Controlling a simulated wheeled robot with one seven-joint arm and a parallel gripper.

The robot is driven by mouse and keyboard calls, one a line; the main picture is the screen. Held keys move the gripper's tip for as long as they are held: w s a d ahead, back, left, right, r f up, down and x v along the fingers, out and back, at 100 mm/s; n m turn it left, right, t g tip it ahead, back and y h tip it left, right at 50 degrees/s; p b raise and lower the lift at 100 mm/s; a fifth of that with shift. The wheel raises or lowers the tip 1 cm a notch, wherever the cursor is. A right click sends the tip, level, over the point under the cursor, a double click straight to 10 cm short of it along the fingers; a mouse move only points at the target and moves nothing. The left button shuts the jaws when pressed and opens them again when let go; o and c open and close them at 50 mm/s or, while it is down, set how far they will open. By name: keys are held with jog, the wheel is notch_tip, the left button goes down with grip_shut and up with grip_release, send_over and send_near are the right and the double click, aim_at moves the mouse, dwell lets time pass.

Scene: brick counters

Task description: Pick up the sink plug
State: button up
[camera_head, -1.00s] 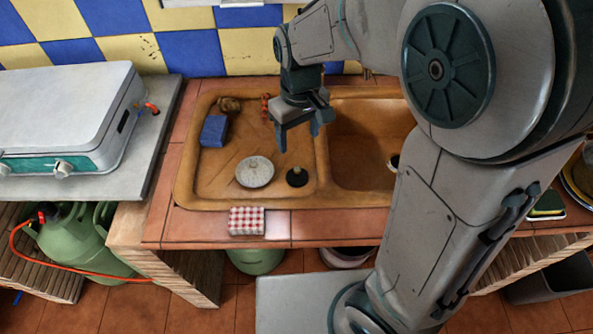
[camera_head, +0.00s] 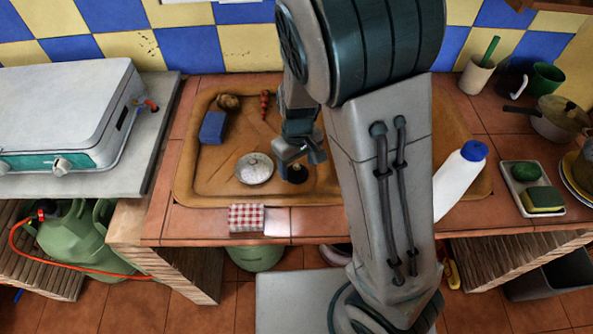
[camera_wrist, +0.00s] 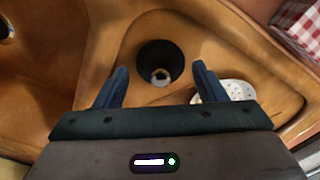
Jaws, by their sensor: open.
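The sink plug (camera_head: 296,176) is a black disc with a pale knob, lying on the brown drainboard beside the basin. In the wrist view the plug (camera_wrist: 157,53) lies flat between and just beyond my fingertips, with its knob facing up. My gripper (camera_head: 298,160) is open and hangs over the plug, partly covering it in the head view. In the wrist view my gripper (camera_wrist: 160,72) has its two fingers spread on either side of the plug, holding nothing. I cannot tell the exact height left between fingertips and plug.
A round pale perforated disc (camera_head: 254,169) lies left of the plug; it also shows in the wrist view (camera_wrist: 238,90). A blue sponge (camera_head: 213,128), a red-white checked cloth (camera_head: 247,218) and a white bottle (camera_head: 458,184) are nearby. The drainboard has a raised rim (camera_head: 190,190).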

jog(key=shift+f, duration=0.8)
jog(key=c, duration=0.7)
jog(key=shift+c, duration=0.2)
jog(key=shift+r, duration=0.2)
